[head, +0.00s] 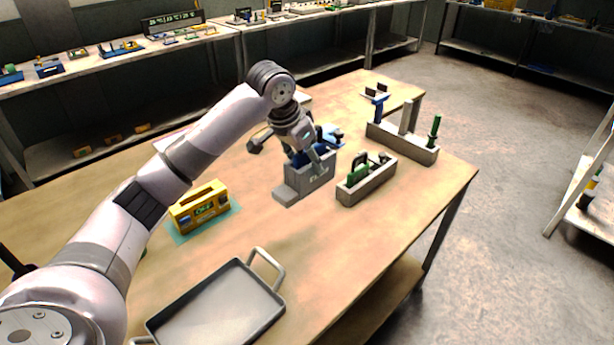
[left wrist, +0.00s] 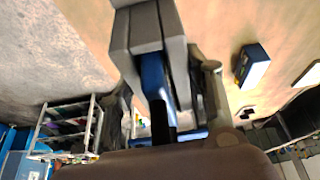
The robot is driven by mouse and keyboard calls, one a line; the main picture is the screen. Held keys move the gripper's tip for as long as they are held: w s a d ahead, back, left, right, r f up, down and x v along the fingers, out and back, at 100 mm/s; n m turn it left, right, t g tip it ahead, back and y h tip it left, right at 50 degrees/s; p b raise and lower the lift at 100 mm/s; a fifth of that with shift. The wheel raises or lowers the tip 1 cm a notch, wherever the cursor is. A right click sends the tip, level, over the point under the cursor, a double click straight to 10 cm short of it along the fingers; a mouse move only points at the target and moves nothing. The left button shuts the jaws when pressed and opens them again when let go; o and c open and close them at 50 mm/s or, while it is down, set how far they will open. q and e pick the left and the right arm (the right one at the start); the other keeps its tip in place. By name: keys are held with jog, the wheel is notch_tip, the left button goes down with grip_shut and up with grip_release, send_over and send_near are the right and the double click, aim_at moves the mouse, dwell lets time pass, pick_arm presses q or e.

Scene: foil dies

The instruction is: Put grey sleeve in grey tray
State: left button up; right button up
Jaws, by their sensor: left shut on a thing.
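A grey stepped block (head: 308,184) with a small green mark, which looks like the grey sleeve, is at the fingertips of my left gripper (head: 310,155), near the table's middle. My left gripper is shut on it. In the left wrist view the grey sleeve (left wrist: 122,45) extends up past the top edge, with a blue strip along it. I cannot tell whether its underside touches the table. The grey tray (head: 272,300), shallow with loop handles, lies at the table's front, below and left of the sleeve, and looks empty. My right gripper is not in view.
A yellow box (head: 201,207) sits on a teal mat between my left arm and the sleeve. A grey holder with a green tool (head: 367,184) stands just right of the sleeve. A longer rack (head: 402,147) stands behind it. Bare table lies between sleeve and tray.

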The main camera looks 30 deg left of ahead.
pick_arm(q)
jog(key=shift+r, duration=0.65)
jog(key=s+d+f+n, duration=0.1)
jog(key=s+d+f, duration=0.1)
jog(key=s+d, duration=0.3)
jog(key=s+d+f+n+y, duration=0.1)
jog(key=s+d, duration=0.4)
jog(key=s, duration=0.5)
notch_tip(320, 180, down, 2)
jog(key=shift+s+d+n, duration=0.2)
jog(key=shift+d+n, duration=0.1)
jog(key=shift+n, duration=0.5)
jog(key=shift+a, duration=0.1)
